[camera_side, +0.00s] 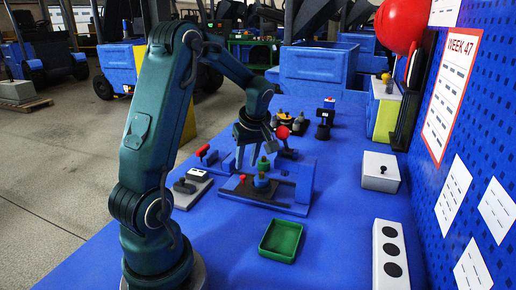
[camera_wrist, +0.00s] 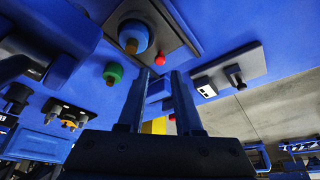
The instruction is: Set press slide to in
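A blue fixture (camera_side: 303,185) that looks like the press stands mid-table in the side view. Its dark plate (camera_side: 240,190) carries a blue cylinder (camera_side: 261,182) and a small red knob (camera_side: 242,178). The wrist view shows the blue cylinder (camera_wrist: 133,34) and a red knob (camera_wrist: 160,60) beyond the fingertips. A green knob (camera_side: 263,163) stands by the cylinder. My gripper (camera_side: 247,162) is above the fixture, pointing down, and its fingers (camera_wrist: 158,80) are apart with nothing between them. I cannot tell clearly how far the slide is in or out.
A grey switch box (camera_side: 192,187) with a red handle behind it stands left of the fixture. A green tray (camera_side: 281,240) lies in front. A white box (camera_side: 380,172) and a white three-hole panel (camera_side: 390,255) are at right. Several small fixtures stand behind. The front-left table is clear.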

